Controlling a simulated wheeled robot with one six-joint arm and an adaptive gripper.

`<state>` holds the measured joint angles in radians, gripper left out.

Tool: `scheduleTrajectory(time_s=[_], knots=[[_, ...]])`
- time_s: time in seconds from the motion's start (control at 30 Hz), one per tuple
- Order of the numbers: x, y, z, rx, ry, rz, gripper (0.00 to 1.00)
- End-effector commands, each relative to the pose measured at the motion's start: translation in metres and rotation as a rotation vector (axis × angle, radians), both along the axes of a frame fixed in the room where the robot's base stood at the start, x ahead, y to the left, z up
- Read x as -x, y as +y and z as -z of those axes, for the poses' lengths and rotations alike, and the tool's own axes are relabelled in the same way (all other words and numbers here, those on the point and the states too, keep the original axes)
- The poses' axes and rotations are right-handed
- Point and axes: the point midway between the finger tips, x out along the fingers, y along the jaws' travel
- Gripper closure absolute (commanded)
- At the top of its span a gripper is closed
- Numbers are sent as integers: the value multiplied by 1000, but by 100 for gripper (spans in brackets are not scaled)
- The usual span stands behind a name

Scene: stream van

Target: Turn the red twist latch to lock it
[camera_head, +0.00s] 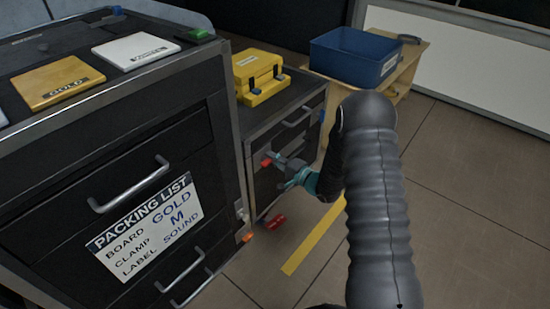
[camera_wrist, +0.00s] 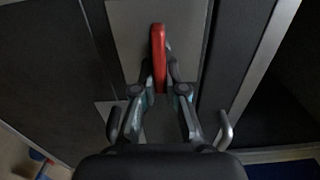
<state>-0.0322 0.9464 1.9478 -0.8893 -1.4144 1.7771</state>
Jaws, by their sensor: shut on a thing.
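The red twist latch (camera_head: 266,162) is on the front of the dark cabinet under the yellow case. In the wrist view its red handle (camera_wrist: 158,42) stands out from a grey plate, long and nearly upright in the picture. My gripper (camera_head: 281,168) reaches the latch from the right in the head view. In the wrist view my gripper (camera_wrist: 159,75) has its two fingers closed around the lower part of the red handle. The fingers hide part of the latch's base.
A second red piece (camera_head: 277,221) shows lower down, near the cabinet's foot. A yellow case (camera_head: 258,76) sits on the cabinet. A blue bin (camera_head: 345,58) is on the wooden table behind. A larger drawer unit with a packing list (camera_head: 148,228) stands at left. Floor at right is clear.

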Motion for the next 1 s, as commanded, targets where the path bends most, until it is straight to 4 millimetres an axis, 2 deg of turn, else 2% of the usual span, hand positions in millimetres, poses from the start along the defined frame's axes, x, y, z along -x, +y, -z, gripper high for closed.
scheduleTrajectory(time_s=[0.03,0.27,0.3,0.37,0.83,1.0], knots=[[7,7,5,2,12,-20,100],[7,7,5,3,11,-21,100],[7,7,5,2,10,-21,79],[7,7,4,2,10,-21,64],[1,-5,1,1,2,1,64],[7,-14,1,1,3,3,64]])
